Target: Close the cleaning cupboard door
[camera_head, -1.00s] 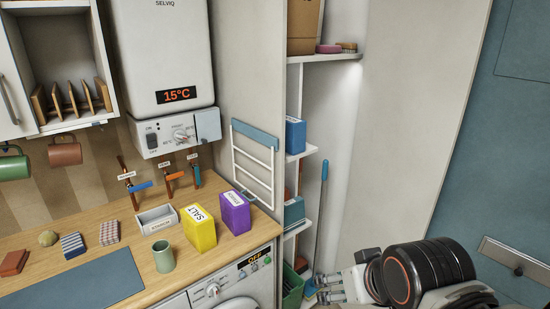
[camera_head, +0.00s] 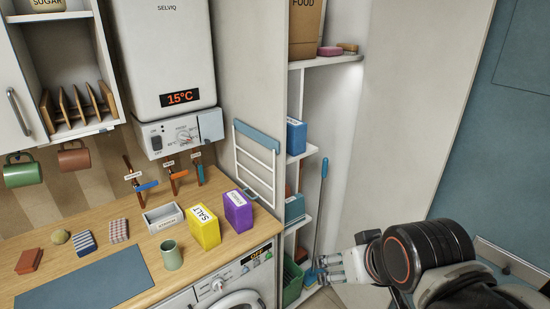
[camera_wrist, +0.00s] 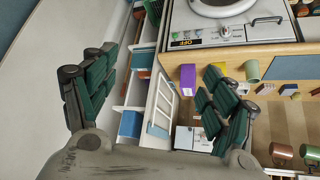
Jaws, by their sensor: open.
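The cleaning cupboard (camera_head: 300,60) stands open at the centre of the head view, with shelves and a blue-handled broom inside. A tall cream panel (camera_head: 415,110) at its right appears to be the door, swung wide open; its handle does not show. The panel also fills the left of the wrist view (camera_wrist: 55,60). My gripper (camera_head: 328,268) is low in front of the cupboard opening, left of the panel's lower part. In the wrist view my gripper (camera_wrist: 157,68) has its dark green fingers spread and empty, one overlapping the panel; contact cannot be told.
A wooden worktop (camera_head: 120,245) with yellow and purple boxes is at left, above a washing machine (camera_head: 235,285). A folding rack (camera_head: 255,165) hangs on the cupboard's side. A green crate (camera_head: 292,283) sits low in the cupboard. A teal surface (camera_head: 500,150) lies at far right.

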